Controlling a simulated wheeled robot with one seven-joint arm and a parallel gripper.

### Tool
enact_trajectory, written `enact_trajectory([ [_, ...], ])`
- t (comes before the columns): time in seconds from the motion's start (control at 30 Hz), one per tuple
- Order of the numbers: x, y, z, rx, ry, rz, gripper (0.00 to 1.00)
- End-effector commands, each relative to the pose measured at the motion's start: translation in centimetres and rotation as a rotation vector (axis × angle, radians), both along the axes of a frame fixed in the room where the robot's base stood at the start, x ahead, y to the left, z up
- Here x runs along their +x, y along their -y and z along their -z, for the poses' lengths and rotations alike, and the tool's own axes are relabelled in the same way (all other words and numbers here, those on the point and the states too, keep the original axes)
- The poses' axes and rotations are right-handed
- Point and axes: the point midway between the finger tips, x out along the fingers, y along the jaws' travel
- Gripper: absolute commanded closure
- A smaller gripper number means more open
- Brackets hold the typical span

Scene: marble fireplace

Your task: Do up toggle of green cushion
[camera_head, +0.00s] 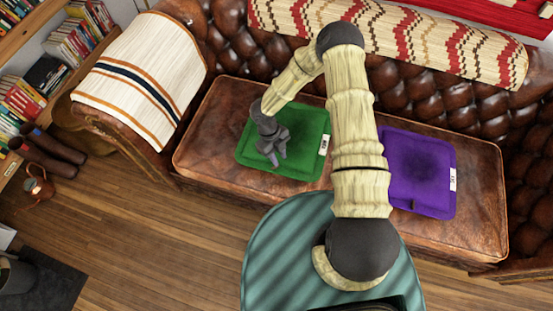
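The green cushion (305,119) lies flat on the left part of the brown leather sofa seat. A small white tag (324,145) with dark marks sits at its right edge. I cannot make out a toggle on the cushion at this size. My gripper (278,158) is over the left-middle part of the green cushion, pointing down, left of the tag. Its fingers look apart with nothing between them. I cannot tell whether the fingertips touch the cushion. The gripper and its wrist hide part of the cushion's left side.
A purple cushion (417,165) with a white tag lies on the right of the seat (215,125). My arm passes between the cushions. A striped throw (145,75) covers the left armrest, and a patterned blanket (410,40) covers the backrest. Bookshelves (25,100) stand far left.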

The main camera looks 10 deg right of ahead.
Motion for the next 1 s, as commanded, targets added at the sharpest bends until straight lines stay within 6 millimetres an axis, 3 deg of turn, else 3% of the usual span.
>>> enact_trajectory([
  [0.17,3.3,0.9,-2.5,0.024,0.129,-0.173,0.67],
  [0.27,6.0,1.7,-5.3,0.044,0.236,-0.351,0.67],
  [0.4,9.1,2.3,-10.2,0.069,0.366,-0.648,0.67],
  [0.53,10.3,2.4,-14.9,0.081,0.441,-0.932,0.67],
  [0.77,8.6,2.4,-22.5,0.086,0.464,-1.432,0.67],
  [1.0,2.8,3.7,-28.7,0.082,0.343,-1.918,0.67],
])
